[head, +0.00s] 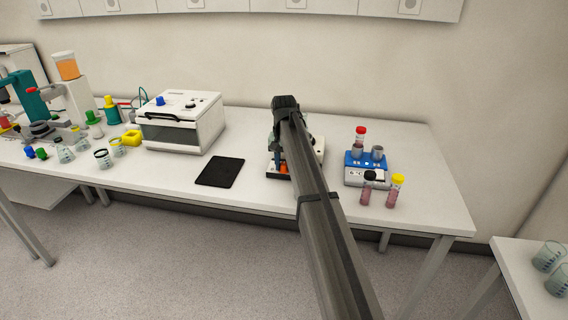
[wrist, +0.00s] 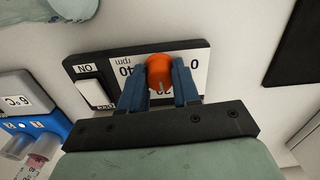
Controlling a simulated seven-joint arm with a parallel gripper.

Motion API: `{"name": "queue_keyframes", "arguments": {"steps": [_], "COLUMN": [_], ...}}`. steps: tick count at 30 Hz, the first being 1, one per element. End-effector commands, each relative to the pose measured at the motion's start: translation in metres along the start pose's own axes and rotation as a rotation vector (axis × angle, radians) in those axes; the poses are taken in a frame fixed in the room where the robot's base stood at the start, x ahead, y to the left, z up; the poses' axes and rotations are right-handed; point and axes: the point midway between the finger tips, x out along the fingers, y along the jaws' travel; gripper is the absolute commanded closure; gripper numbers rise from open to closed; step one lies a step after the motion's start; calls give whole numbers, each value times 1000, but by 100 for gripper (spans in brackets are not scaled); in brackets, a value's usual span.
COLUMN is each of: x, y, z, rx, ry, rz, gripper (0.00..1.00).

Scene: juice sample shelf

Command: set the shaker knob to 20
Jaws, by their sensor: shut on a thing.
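The shaker's front panel (wrist: 135,62) fills the middle of the wrist view. It is black with a white dial plate marked 0 on the right, 20 below and 40 on the left, with "rpm". The orange knob (wrist: 160,66) sits between the blue fingers of my gripper (wrist: 159,76), which is shut on it. A pale mark on the knob points down in the picture, towards the partly hidden 20. In the head view my arm covers most of the shaker (head: 319,147); a bit of the orange knob (head: 284,169) shows.
A blue device (head: 354,170) with cups and a red-capped vial stands right of the shaker, vials in front of it. A black pad (head: 220,171) lies to the left, then a white box (head: 183,122). A white ON switch (wrist: 89,90) is beside my left finger.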

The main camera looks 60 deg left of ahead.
Motion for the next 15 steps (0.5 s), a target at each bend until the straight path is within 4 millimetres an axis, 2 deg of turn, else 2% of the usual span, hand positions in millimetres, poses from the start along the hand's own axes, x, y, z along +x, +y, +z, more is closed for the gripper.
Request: {"name": "queue_keyframes", "arguments": {"steps": [15], "x": [0], "y": [0], "z": [0], "rx": [71], "ry": [0], "rz": [0], "gripper": [99]}}
